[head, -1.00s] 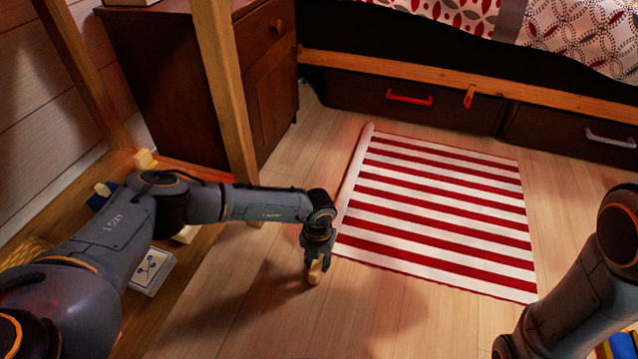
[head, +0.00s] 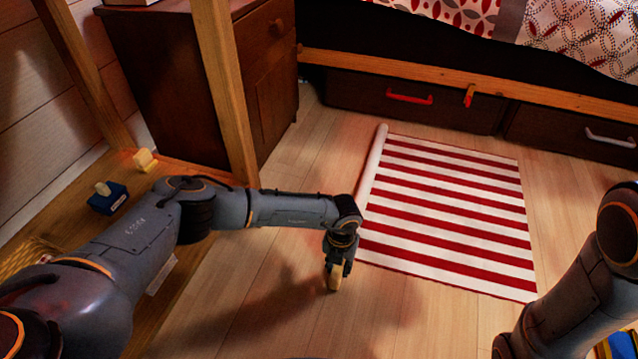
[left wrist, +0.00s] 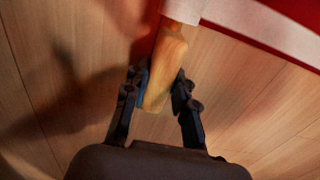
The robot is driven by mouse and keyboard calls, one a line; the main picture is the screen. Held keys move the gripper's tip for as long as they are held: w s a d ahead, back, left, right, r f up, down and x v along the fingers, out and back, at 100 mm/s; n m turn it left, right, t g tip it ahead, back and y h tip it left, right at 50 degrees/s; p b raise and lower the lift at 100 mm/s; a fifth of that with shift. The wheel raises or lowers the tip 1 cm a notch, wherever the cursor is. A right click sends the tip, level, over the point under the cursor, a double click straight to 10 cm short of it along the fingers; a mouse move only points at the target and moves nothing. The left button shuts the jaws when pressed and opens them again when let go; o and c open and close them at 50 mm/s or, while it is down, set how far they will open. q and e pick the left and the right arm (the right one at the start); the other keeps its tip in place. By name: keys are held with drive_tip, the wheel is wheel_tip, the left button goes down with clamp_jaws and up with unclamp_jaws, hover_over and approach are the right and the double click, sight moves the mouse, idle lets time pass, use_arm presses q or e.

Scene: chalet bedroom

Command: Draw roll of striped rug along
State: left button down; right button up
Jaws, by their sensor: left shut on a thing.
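The red and white striped rug (head: 450,212) lies flat on the wooden floor, with its left edge rolled up into a narrow pale roll (head: 373,163). A wooden bar end (head: 334,277) sticks out at the near end of the roll. My left gripper (head: 338,265) is shut on this wooden end, low over the floor. In the left wrist view the wooden end (left wrist: 165,72) sits between the two fingers, and the rug's white and red edge (left wrist: 262,22) shows beyond it. Of my right side only arm links show; its gripper is not in view.
A dark wooden cabinet (head: 190,80) stands behind a table leg (head: 226,95) on the left. A low shelf (head: 75,185) with small objects lies under my left arm. The bed's drawers (head: 412,100) bound the far side.

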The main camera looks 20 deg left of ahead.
use_arm(q)
drive_tip(key=shift+d, duration=0.2)
drive_tip(key=shift+d+b, duration=0.3)
drive_tip(key=shift+d, duration=2.2)
drive_tip(key=shift+d+b, duration=0.7)
drive_tip(key=shift+d, duration=1.75)
